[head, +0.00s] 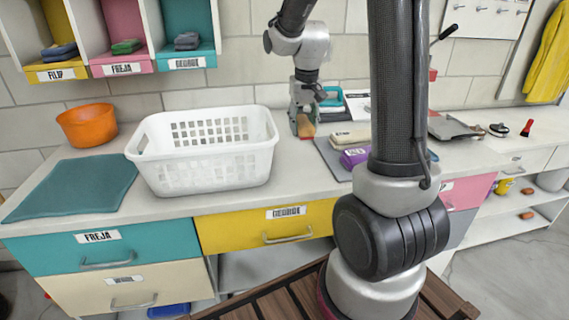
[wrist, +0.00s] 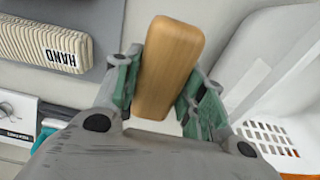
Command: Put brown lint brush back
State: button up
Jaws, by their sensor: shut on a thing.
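The brown lint brush (wrist: 168,68) has a smooth wooden body. In the wrist view it sits upright in the picture between the two green-padded fingers of my gripper (wrist: 160,90), which is shut on it. In the head view the brush (head: 306,127) shows as a small tan piece below my gripper (head: 303,108), just right of the white basket. A reddish part shows at its lower end. I cannot tell whether it touches the counter. Its underside is hidden in the wrist view.
A white basket (head: 205,178) stands close left of my gripper. To the right lies a grey mat (head: 330,158) with a beige brush marked HAND (wrist: 42,42) and a purple item (head: 354,158). An orange bowl (head: 88,125) and teal cloth (head: 75,187) are farther left. Labelled cubbies (head: 186,62) hang above.

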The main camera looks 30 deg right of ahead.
send_over(300, 160)
jog(key=f, duration=0.5)
jog(key=shift+s+a+f, duration=0.1)
jog(key=shift+s+f, duration=0.15)
jog(key=shift+f, duration=2.2)
jog(key=shift+f, duration=0.1)
jog(key=o, duration=1)
jog(key=r, duration=0.4)
jog(key=s+r, duration=0.1)
jog(key=r, duration=0.7)
jog(key=shift+s+a, duration=0.15)
jog(key=shift+s, duration=0.05)
jog(key=shift+t, duration=0.3)
jog(key=s+r, duration=0.1)
jog(key=s+a+r, duration=0.1)
jog(key=r, duration=0.1)
jog(key=shift+s, duration=0.4)
jog(key=s+a+r+n, duration=0.1)
jog(key=s+r, duration=0.1)
jog(key=s, duration=0.4)
jog(key=s+a+r+n+t, duration=0.1)
jog(key=s+r, duration=0.1)
jog(key=s, duration=0.5)
jog(key=s+a+r+n+t, duration=0.1)
jog(key=s+r, duration=0.1)
jog(key=s, duration=0.4)
jog(key=shift+s+a, duration=0.25)
jog(key=shift+a, duration=0.1)
